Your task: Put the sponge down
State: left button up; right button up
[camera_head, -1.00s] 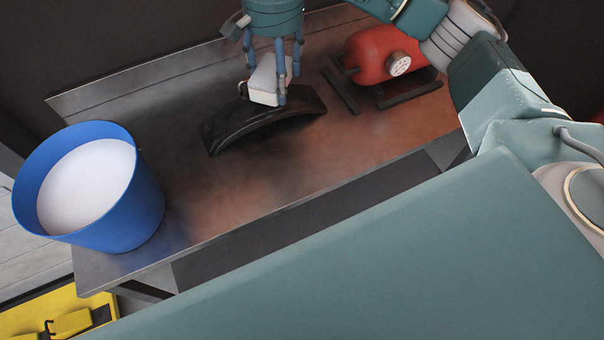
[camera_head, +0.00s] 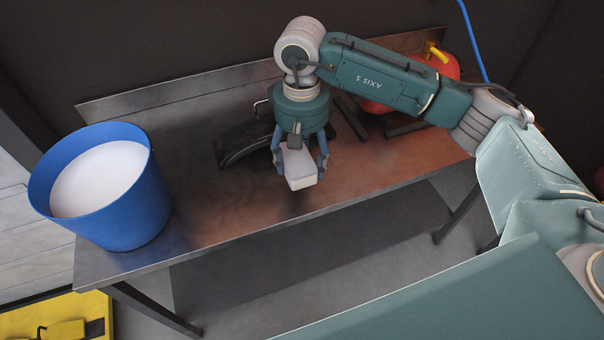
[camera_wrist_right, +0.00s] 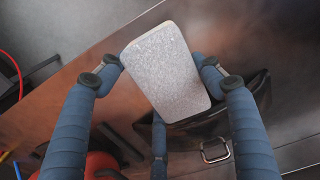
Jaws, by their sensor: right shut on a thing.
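The sponge (camera_head: 302,166) is a pale grey-white block. It also shows large in the right wrist view (camera_wrist_right: 168,72), tilted between the fingers. My right gripper (camera_head: 301,168) points down and is shut on the sponge, over the metal table (camera_head: 225,225) near its front edge. In the right wrist view its blue fingers (camera_wrist_right: 160,72) reach in on either side of the sponge. Whether the sponge's underside touches the table is hard to tell. My left gripper does not show.
A blue bucket (camera_head: 150,205) with white contents stands at the table's left end. A black curved part (camera_head: 238,147) lies behind my right gripper. A red tank (camera_head: 440,68) stands at the back right, partly behind my arm. The tabletop between bucket and gripper is clear.

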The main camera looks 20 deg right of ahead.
aim_at(302, 167)
notch_tip(302, 167, down, 3)
jog(key=shift+f, duration=0.1)
notch_tip(302, 167, down, 4)
jog(key=shift+r+p, duration=0.1)
jog(key=shift+p, duration=0.75)
jog(key=shift+f, duration=0.2)
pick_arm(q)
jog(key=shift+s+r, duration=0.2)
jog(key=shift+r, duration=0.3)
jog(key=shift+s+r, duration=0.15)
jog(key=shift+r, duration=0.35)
pick_arm(e)
jog(key=shift+f+b, duration=0.25)
jog(key=shift+b, duration=0.1)
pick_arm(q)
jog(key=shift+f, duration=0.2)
pick_arm(e)
jog(key=o, duration=1)
jog(key=shift+r, duration=0.1)
